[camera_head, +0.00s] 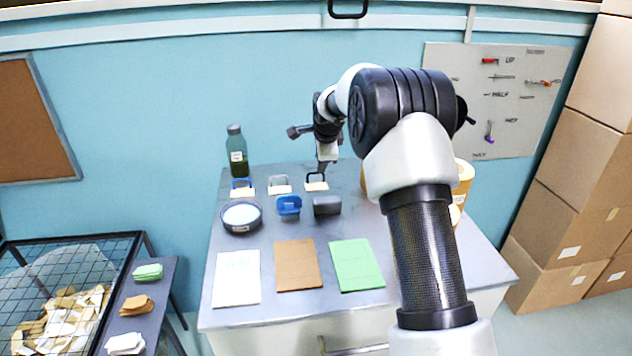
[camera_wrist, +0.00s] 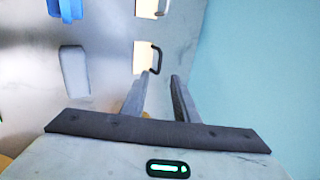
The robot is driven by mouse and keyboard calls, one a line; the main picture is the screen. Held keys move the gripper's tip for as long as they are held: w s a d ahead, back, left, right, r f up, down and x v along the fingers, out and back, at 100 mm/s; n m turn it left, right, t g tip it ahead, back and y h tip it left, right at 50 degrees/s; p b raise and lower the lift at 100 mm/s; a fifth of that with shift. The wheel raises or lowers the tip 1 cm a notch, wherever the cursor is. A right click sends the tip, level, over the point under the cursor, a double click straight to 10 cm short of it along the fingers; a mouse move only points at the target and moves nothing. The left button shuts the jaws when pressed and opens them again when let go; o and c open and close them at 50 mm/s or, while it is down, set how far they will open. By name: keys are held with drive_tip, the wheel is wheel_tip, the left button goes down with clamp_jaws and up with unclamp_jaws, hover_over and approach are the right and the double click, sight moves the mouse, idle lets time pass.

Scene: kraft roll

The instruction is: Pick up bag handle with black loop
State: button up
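The bag handle with the black loop (camera_head: 317,177) stands at the back of the grey table, its black loop rising from a small cream card. In the wrist view the black loop (camera_wrist: 158,57) and its cream card (camera_wrist: 141,57) lie just beyond the fingertips, nearer the left finger. My gripper (camera_wrist: 161,75) is open, with nothing between its fingers. In the head view my gripper (camera_head: 322,167) is right at the black loop and partly overlaps it. Whether a finger touches the loop I cannot tell.
A blue object (camera_head: 288,206), a dark grey block (camera_head: 327,206) and a round dish (camera_head: 241,216) stand in front. My arm hides the table's right side.

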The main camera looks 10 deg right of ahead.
drive_tip(key=p, duration=0.1)
hover_over(317, 184)
wheel_tip(317, 184, down, 6)
drive_tip(key=shift+f, duration=0.1)
drive_tip(key=shift+c, duration=0.2)
clamp_jaws()
